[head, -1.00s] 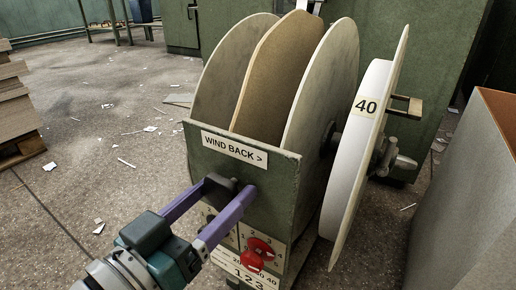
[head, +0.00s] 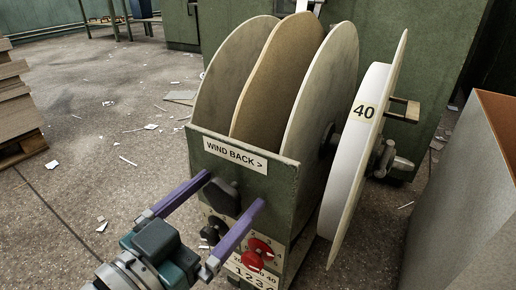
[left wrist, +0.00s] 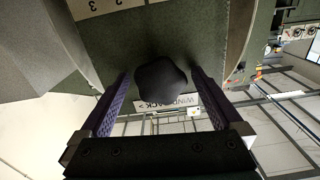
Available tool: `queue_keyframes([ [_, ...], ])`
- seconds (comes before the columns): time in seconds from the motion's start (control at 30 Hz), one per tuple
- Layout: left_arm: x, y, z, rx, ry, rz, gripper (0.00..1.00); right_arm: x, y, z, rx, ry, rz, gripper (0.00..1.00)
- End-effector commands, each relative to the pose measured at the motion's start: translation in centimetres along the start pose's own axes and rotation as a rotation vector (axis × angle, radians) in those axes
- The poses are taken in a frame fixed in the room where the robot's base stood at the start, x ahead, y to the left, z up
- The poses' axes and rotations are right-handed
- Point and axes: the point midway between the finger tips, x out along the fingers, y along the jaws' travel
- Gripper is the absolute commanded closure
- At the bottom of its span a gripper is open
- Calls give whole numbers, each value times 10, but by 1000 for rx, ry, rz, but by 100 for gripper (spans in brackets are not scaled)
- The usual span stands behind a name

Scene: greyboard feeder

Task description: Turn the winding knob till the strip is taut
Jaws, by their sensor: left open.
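The black lobed winding knob (head: 222,196) sits on the green feeder's front face below the "WIND BACK >" label (head: 235,155). It also shows in the left wrist view (left wrist: 162,82). My left gripper (head: 235,189) is open, its purple fingers on either side of the knob with gaps; the wrist view shows its fingertips (left wrist: 162,74) beside the knob too. The brown strip (head: 278,88) stands between two large pale discs, with a wavy, dipped left outline. Whether it is taut I cannot tell. My right gripper is not in view.
Below the knob are a smaller dark knob (head: 209,232) and a red knob (head: 258,252) on numbered plates. A white wheel marked 40 (head: 350,150) with a handle is at the right. A grey bin (head: 460,200) stands right. Open floor lies left.

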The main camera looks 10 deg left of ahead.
Motion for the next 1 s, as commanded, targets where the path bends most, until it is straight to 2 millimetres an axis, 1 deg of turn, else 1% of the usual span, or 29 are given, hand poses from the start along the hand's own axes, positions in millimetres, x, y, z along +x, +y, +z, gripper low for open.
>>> queue_keyframes([
  [0.07,-4,0,-1,0,-2,0,0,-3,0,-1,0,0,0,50],
  [0.17,-16,0,-2,0,-5,0,0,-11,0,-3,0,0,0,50],
  [0.4,-65,0,-3,1,-7,0,0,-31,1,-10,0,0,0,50],
  [0.5,-82,0,-2,1,-4,0,0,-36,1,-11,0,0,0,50],
  [0.6,-93,0,-1,0,-3,0,0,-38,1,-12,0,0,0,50],
  [0.73,-99,0,0,0,0,0,0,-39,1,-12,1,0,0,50],
  [1.0,-99,0,0,0,0,0,0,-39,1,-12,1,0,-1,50],
])
